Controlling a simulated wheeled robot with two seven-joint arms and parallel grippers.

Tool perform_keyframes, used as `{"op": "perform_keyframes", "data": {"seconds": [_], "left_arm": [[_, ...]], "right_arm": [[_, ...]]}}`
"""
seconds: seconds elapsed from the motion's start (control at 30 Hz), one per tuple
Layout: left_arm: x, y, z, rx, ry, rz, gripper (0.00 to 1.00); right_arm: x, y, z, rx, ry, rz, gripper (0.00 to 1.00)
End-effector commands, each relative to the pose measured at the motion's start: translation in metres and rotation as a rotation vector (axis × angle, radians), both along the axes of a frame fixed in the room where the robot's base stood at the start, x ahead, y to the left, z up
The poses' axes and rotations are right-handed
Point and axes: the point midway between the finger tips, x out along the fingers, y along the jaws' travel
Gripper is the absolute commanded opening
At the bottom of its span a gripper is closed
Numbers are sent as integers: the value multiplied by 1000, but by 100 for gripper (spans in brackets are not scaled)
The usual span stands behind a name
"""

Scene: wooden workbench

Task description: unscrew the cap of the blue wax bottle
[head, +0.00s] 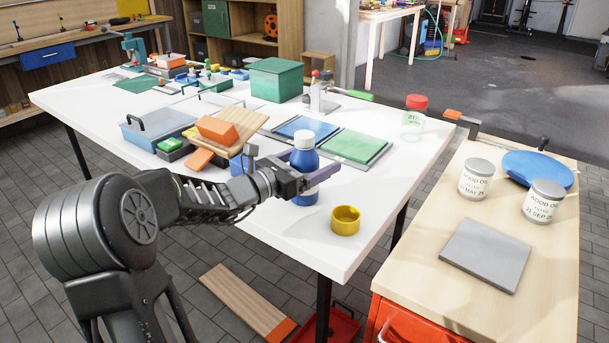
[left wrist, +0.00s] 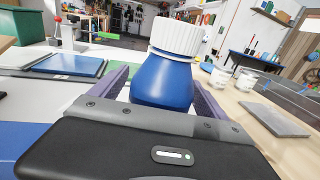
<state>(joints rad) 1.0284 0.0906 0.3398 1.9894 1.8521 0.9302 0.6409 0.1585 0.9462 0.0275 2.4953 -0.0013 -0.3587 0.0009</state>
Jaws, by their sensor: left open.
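The blue wax bottle (head: 304,160) stands upright on the white table, near its front right part. Its white ribbed cap (head: 304,139) is on top. In the left wrist view the bottle's blue shoulder (left wrist: 162,84) and the cap (left wrist: 177,38) rise just beyond my gripper. My left gripper (head: 312,172) is open, with its purple fingers on either side of the bottle's body below the cap. I cannot tell whether the fingers touch it. The bottle's lower part is partly hidden by the gripper. My right gripper is not in view.
A yellow cup (head: 345,220) stands just right of the bottle, near the table edge. Blue and green panels (head: 352,145) lie behind it. A clear jar with a red lid (head: 414,117) stands farther back. Wooden and orange blocks (head: 217,129) lie left, near my arm.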

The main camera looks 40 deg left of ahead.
Motion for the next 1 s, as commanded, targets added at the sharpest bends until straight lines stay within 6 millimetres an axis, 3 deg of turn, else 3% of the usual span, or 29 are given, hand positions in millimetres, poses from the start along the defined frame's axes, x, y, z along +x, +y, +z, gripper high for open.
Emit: {"op": "perform_keyframes", "data": {"seconds": [0.5,1.0], "left_arm": [[-1,0,0,0,1,1,86],[-1,0,0,0,0,1,45]], "right_arm": [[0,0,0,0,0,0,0],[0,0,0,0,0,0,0]]}}
